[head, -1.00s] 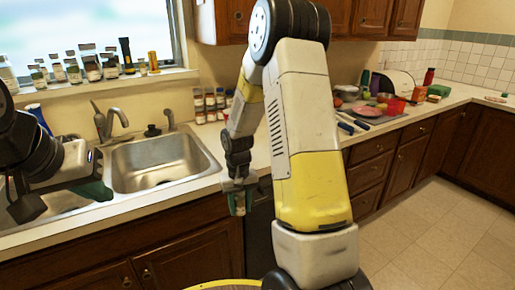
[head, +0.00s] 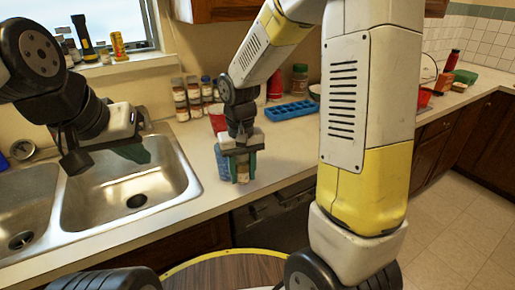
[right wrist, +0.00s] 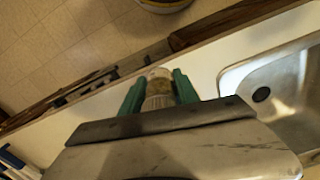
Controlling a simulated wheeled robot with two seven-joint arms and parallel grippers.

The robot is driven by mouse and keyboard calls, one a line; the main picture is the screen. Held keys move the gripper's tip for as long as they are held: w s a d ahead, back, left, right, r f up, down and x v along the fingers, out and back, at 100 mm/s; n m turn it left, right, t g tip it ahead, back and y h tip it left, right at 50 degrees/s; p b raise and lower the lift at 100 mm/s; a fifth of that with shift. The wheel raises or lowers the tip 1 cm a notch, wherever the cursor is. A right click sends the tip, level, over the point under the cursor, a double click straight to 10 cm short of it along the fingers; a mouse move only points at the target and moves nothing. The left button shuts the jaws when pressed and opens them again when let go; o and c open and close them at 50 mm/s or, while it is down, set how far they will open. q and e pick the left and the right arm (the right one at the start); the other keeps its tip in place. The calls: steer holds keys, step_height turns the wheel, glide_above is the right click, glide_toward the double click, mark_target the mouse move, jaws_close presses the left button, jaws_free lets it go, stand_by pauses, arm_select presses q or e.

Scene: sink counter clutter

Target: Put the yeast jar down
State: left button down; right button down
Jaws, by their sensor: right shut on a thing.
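The yeast jar (right wrist: 158,88) is small and pale with a tan end, and sits between the green fingers of my right gripper (right wrist: 158,90) in the right wrist view. In the head view the right gripper (head: 241,168) points down, shut on the jar (head: 243,173), by the counter's front edge, right of the sink. Most of the jar is hidden by the fingers there. I cannot tell whether its base touches the counter (head: 205,190). My left gripper (head: 130,150) hangs over the sink, with a green finger showing; its opening is unclear.
The double sink (head: 135,190) lies to the left. Behind the right gripper stand a red cup (head: 217,118), a blue object (head: 222,160), several spice jars (head: 180,98) and a blue ice tray (head: 291,110).

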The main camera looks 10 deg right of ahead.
glide_above(268, 166)
steer(key=shift+s+a+f, duration=0.25)
steer(key=shift+f, duration=0.35)
steer(key=shift+w+d+f, duration=0.15)
steer(key=shift+f, duration=0.75)
steer(key=shift+w+d+f, duration=0.15)
steer(key=shift+f, duration=0.75)
steer(key=shift+f, duration=0.15)
steer(key=c, duration=0.9)
jaws_free()
